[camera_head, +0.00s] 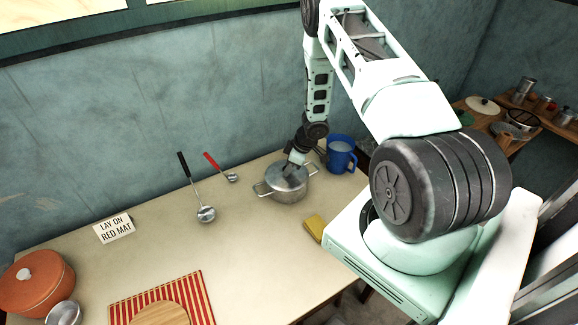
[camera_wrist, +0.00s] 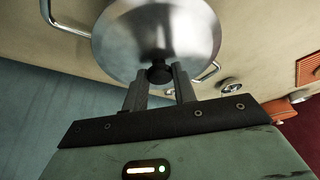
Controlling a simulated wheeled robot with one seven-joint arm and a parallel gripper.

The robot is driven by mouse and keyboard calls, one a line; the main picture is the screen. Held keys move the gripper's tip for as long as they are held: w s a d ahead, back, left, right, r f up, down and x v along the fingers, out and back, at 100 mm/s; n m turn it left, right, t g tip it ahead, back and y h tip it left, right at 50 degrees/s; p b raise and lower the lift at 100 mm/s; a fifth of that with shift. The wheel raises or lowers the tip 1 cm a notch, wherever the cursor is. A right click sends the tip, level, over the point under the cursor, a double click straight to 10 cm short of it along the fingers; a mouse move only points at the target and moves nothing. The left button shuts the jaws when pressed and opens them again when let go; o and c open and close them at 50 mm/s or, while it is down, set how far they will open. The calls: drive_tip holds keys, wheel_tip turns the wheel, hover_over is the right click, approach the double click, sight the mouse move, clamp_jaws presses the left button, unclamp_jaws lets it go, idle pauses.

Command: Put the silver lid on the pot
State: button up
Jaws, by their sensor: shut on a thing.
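The silver pot (camera_head: 287,192) with two loop handles stands on the table in front of the blue mug. The silver lid (camera_head: 275,179) is over the pot's mouth in the head view. It also shows in the wrist view (camera_wrist: 150,35), with a pot handle (camera_wrist: 208,72) sticking out beyond its edge. My gripper (camera_head: 291,167) is above the lid. In the wrist view my gripper (camera_wrist: 159,80) is shut on the lid's dark knob. I cannot tell whether the lid touches the pot's rim all round.
A blue mug (camera_head: 341,155) stands close behind the pot to the right. A yellow sponge (camera_head: 314,227) lies in front. An orange pot (camera_head: 34,284) and a striped red mat (camera_head: 199,290) are further left.

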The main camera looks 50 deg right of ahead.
drive_tip(key=o, duration=1.1)
drive_tip(key=v, duration=1.7)
drive_tip(key=shift+r+b, duration=0.2)
drive_tip(key=shift+b, duration=0.15)
